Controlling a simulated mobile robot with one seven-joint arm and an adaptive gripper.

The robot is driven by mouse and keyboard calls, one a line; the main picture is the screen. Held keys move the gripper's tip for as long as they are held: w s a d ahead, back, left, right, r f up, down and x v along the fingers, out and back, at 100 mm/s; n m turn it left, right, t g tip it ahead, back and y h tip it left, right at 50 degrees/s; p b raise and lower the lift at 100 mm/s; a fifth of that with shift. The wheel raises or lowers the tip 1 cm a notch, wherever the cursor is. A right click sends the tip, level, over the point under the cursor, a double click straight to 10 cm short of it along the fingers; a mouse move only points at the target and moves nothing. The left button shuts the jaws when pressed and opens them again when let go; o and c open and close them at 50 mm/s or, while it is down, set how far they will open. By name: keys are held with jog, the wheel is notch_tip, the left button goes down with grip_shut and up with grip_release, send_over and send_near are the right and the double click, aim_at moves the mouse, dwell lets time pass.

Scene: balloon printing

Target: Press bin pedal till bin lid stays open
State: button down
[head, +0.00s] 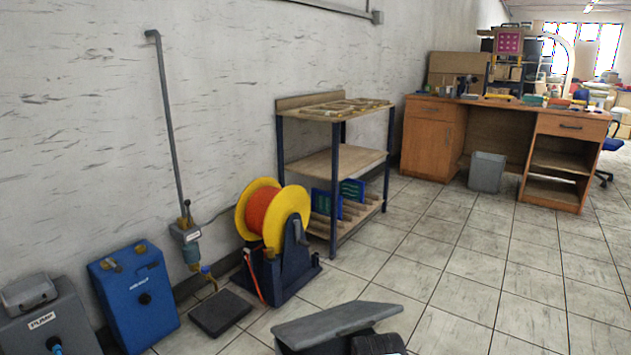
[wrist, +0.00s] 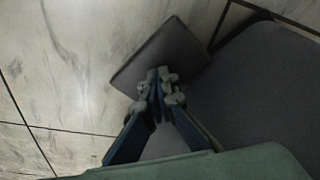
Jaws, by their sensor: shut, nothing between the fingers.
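The bin stands at the bottom edge of the head view, with a grey lid (head: 338,322) over a dark body (head: 322,348). Its lower part is cut off, and I cannot tell from here whether the lid is fully down. In the wrist view, a dark square pedal (wrist: 158,58) lies over the tiled floor beside a large dark bin surface (wrist: 262,95). My gripper (wrist: 158,76) is shut and empty, with its fingertips over the near part of the pedal. I cannot tell whether they touch it.
A hose reel (head: 272,215), a blue box (head: 135,296), a grey pump case (head: 45,318) and a flat dark plate (head: 220,313) stand along the wall. A shelf rack (head: 333,160) is behind. The tiled floor on the right is clear up to the desk (head: 430,138).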

dwell(0.4)
notch_tip(320, 180, up, 8)
jog(key=p, duration=0.5)
jog(key=shift+p, duration=0.35)
